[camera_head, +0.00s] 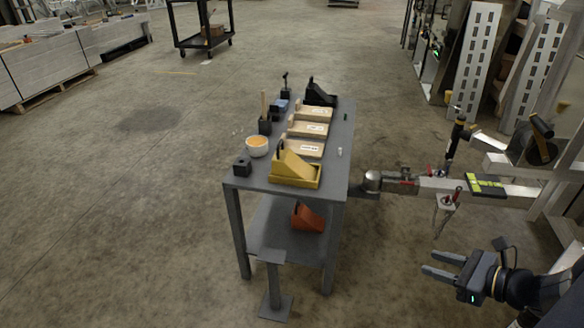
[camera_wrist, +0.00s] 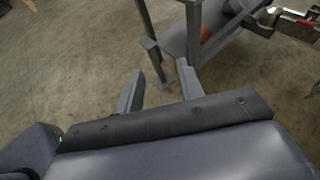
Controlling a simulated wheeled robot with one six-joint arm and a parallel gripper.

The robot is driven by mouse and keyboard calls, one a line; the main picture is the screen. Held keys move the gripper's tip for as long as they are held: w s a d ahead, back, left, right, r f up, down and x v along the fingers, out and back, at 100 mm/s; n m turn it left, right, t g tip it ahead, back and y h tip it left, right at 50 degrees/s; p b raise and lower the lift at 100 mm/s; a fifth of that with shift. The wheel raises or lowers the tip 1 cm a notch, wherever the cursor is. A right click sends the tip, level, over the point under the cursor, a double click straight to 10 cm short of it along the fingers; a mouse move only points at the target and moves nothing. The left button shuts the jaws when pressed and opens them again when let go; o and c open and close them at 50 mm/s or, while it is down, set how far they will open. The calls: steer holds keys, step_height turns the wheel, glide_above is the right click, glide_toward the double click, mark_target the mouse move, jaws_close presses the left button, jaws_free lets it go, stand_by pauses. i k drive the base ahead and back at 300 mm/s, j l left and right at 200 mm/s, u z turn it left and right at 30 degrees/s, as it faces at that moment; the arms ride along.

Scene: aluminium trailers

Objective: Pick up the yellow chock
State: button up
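The yellow chock (camera_head: 295,169) is a wedge-shaped block with a flat base. It sits on the near end of the grey table (camera_head: 243,183) in the head view. My gripper (camera_head: 431,263) is at the lower right, to the right of the table and apart from it. Its two fingers are spread with nothing between them. In the wrist view the open fingers (camera_wrist: 160,85) point toward the table's legs. The yellow chock is not visible in the wrist view.
An orange chock (camera_head: 307,217) lies on the lower shelf. A trailer hitch (camera_head: 400,182) juts toward the table's right side. Floor left of the table is clear.

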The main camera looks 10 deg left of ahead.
mark_target(285, 163)
steer(key=i+u, duration=0.25)
steer(key=i, duration=1.05)
steer(key=u, duration=0.95)
steer(key=i, duration=0.05)
